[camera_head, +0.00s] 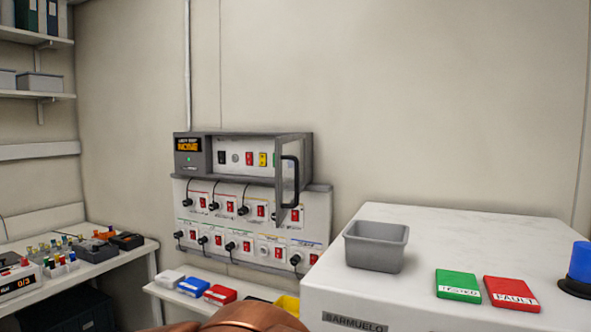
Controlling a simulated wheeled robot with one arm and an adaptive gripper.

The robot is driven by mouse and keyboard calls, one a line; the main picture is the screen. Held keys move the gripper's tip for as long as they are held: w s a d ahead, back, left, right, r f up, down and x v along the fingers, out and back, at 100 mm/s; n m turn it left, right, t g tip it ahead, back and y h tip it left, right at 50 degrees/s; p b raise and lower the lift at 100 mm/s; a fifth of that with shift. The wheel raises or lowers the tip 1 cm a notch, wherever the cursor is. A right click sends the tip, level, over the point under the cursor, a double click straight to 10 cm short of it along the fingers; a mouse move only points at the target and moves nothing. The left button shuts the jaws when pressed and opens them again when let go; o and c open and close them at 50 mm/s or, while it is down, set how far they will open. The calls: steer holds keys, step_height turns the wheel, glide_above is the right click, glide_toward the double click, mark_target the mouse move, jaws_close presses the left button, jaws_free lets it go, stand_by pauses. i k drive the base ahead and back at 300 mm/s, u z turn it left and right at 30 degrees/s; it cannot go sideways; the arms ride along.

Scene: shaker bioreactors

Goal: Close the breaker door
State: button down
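The breaker box (189,153) is a grey wall-mounted unit above a panel of switches and plugged cables. Its front is uncovered, and small dark, red and yellow switches show inside. The breaker door (280,190) stands open at the box's right side, swung out from the wall and seen nearly edge-on. It has a grey frame and a black bar handle (293,181). My gripper is not in view. A rounded copper-coloured part at the bottom edge, in front of the low shelf, looks like a piece of my arm.
A white cabinet (440,225) at right bears a grey bin (376,246), a green card (457,285), a red card (510,293) and a blue button (579,265). A low shelf (171,298) holds coloured boxes. A cluttered bench (85,270) stands left.

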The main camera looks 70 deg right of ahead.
mark_target(290, 150)
steer(key=z, duration=0.15)
steer(key=k, duration=0.95)
steer(key=z, duration=1.15)
steer(key=k, duration=1.1)
steer(key=u, duration=0.85)
steer(key=i, duration=1.15)
steer(key=z, duration=0.35)
